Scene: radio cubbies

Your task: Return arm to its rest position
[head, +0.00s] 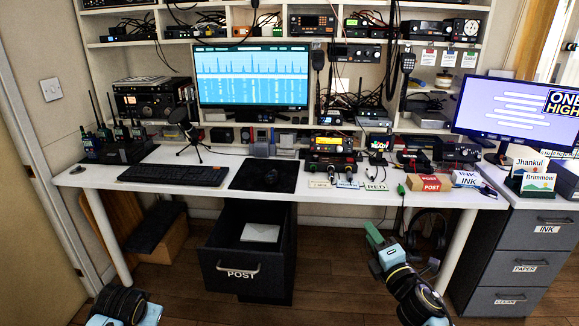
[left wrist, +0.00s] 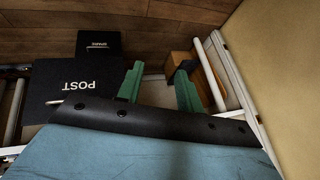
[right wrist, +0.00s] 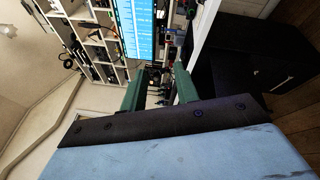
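My right gripper (head: 377,243) is in front of the desk's front edge at right of centre, its green fingertips pointing up and left. In the right wrist view its two green fingers (right wrist: 160,88) stand apart with nothing between them. My left arm shows only at the bottom left of the head view, and its fingers cannot be made out there. In the left wrist view my left gripper (left wrist: 158,84) has its green fingers apart and empty, above the floor beside the POST drawer (left wrist: 72,88).
The white desk (head: 225,178) carries a keyboard (head: 174,175), radios and red and white boxes. The open POST drawer (head: 240,270) juts out below it and holds a pale flat item (head: 260,233). A grey drawer cabinet (head: 525,260) stands at right.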

